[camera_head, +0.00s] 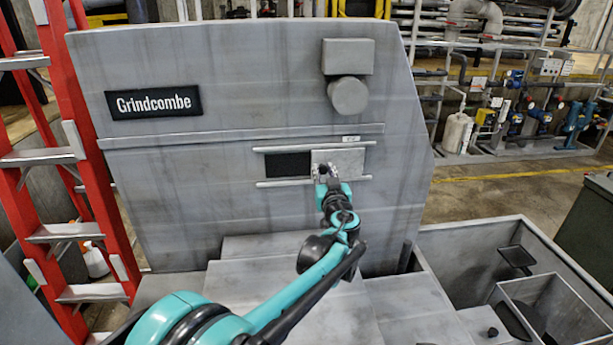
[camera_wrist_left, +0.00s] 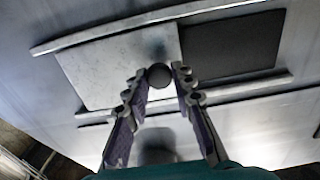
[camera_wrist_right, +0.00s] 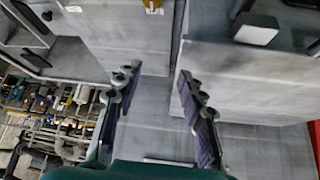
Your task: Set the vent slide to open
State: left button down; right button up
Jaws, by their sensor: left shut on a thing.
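The vent slide (camera_head: 348,161) is a pale metal plate between two horizontal rails on the grey machine's front. In the head view it covers the right part, and a dark vent opening (camera_head: 287,165) shows to its left. In the left wrist view the slide (camera_wrist_left: 105,62) is at left and the dark opening (camera_wrist_left: 235,45) at right. My left gripper (camera_head: 325,173) is at the slide's left edge, its fingers shut around the dark round knob (camera_wrist_left: 159,75). My right gripper (camera_wrist_right: 155,82) shows only in its wrist view, fingers apart with nothing between them.
The grey machine carries a Grindcombe sign (camera_head: 153,102) and a box with a round part (camera_head: 348,95). A red ladder (camera_head: 75,150) stands at left. An open grey bin (camera_head: 530,232) is at lower right. Stepped grey panels (camera_head: 320,310) lie below my left arm.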

pick_arm(q)
jog(key=shift+d, duration=0.4)
jog(key=c, duration=1.5)
grip_release()
jog(key=shift+o, duration=1.1)
jog(key=shift+w+d, duration=0.1)
jog(key=shift+d, duration=0.1)
jog(key=s+d, duration=0.2)
jog(key=s, duration=0.9)
jog(key=shift+s+d, duration=0.2)
jog(key=shift+s, duration=0.2)
